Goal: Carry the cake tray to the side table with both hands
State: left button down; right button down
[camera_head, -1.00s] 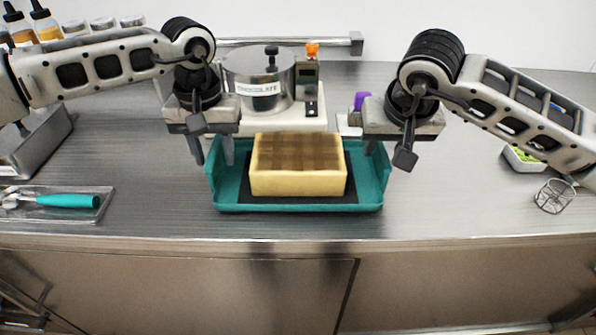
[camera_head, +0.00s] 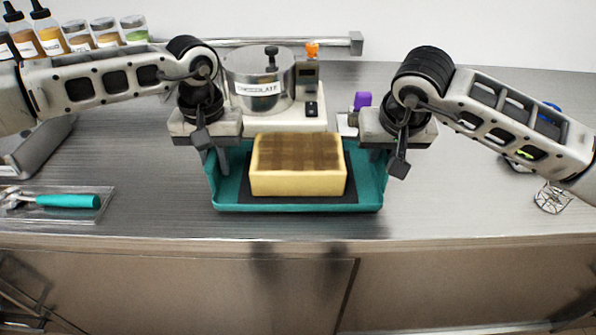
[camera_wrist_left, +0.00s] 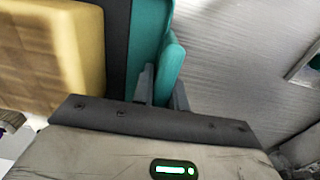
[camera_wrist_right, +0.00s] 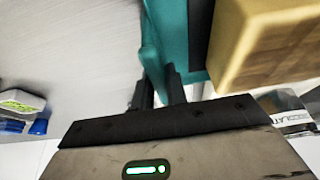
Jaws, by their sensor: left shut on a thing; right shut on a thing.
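The teal cake tray (camera_head: 298,207) sits on the steel counter. A yellow block cake with a brown top (camera_head: 298,180) stands on a dark mat in it. My left gripper (camera_head: 214,163) is shut on the tray's left side wall. In the left wrist view the fingers (camera_wrist_left: 162,88) straddle the teal wall (camera_wrist_left: 172,65). My right gripper (camera_head: 374,160) is shut on the tray's right side wall. In the right wrist view the fingers (camera_wrist_right: 156,90) straddle the teal wall (camera_wrist_right: 152,50). The side table cannot be made out.
A machine with a pot labelled chocolate (camera_head: 262,85) stands close behind the tray. A clear tray with a teal-handled tool (camera_head: 68,201) lies at left. A whisk (camera_head: 551,198) lies at right. Bottles and jars (camera_head: 75,35) line the back left. The counter's front edge is close before the tray.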

aim_at(211, 149)
pick_arm(q)
jog(key=shift+w+r, duration=0.1)
jog(key=shift+r, duration=0.1)
pick_arm(e)
jog(key=shift+w+r, duration=0.1)
jog(key=shift+r, duration=0.1)
